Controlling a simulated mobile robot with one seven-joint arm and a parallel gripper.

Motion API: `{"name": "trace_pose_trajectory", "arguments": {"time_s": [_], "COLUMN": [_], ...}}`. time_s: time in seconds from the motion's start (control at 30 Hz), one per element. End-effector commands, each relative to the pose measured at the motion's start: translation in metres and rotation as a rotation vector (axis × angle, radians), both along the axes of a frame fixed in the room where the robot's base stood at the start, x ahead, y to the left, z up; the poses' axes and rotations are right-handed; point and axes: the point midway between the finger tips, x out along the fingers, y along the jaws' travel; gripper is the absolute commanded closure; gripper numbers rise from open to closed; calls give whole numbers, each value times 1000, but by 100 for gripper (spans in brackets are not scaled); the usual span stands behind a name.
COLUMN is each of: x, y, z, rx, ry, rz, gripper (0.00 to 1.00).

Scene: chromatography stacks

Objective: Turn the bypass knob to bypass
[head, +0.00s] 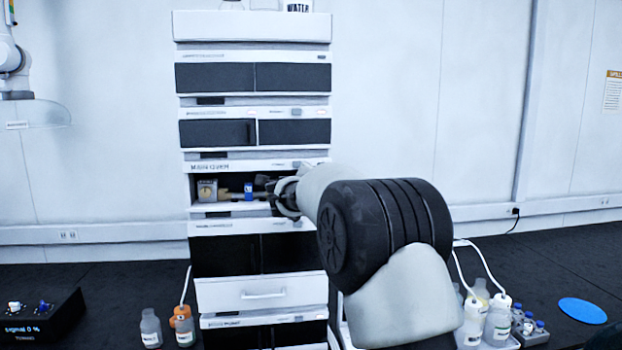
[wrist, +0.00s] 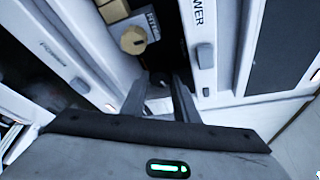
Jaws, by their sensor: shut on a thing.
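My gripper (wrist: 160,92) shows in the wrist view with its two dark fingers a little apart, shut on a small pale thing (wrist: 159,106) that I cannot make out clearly. In the head view my gripper (head: 284,196) is at the right end of the open compartment in the instrument stack (head: 262,294). A tan round knob-like part (wrist: 133,40) on a grey block lies beyond the fingertips in the wrist view, apart from them. The block (head: 207,189) also shows at the compartment's left. No bypass label is readable, and my arm hides the compartment's right end.
A blue item (head: 248,191) stands mid-compartment. The module faces above and below the opening are close to my gripper. Bottles (head: 184,326) stand left of the stack, more bottles (head: 498,320) at right. A blue disc (head: 582,310) lies on the dark bench.

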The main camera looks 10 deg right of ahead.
Motion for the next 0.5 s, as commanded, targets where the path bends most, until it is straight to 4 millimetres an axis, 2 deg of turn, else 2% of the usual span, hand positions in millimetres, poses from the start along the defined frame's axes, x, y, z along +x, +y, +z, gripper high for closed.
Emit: {"name": "trace_pose_trajectory", "arguments": {"time_s": [0.2, 0.5], "x": [0, 0], "y": [-1, -1], "z": [3, 2], "rx": [164, 299], "ry": [2, 1], "rz": [0, 1], "gripper": [95, 95]}}
